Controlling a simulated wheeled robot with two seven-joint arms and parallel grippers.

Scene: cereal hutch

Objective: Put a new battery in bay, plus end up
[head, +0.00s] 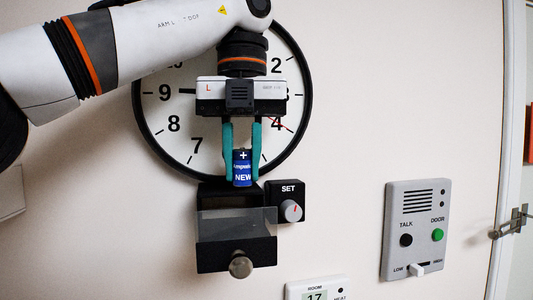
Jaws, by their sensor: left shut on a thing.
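My left gripper (242,155) comes down from above in front of the wall clock, its two teal fingers shut on a blue battery (242,175). The battery is upright, marked "NEW", with the "+" mark at its top end. Its lower end is at the upper edge of the black bay box (236,258) below the clock; I cannot tell whether it is inside or in front of the opening. A clear flap (236,219) crosses the box front, with a round knob (241,267) low on it. My right gripper is not in view.
The clock (307,95) is partly hidden by my left arm. A SET dial box (288,190) adjoins the bay on the right. A grey intercom panel (397,262) and a room thermostat (318,289) are on the wall. A door edge with a latch (509,222) is far right.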

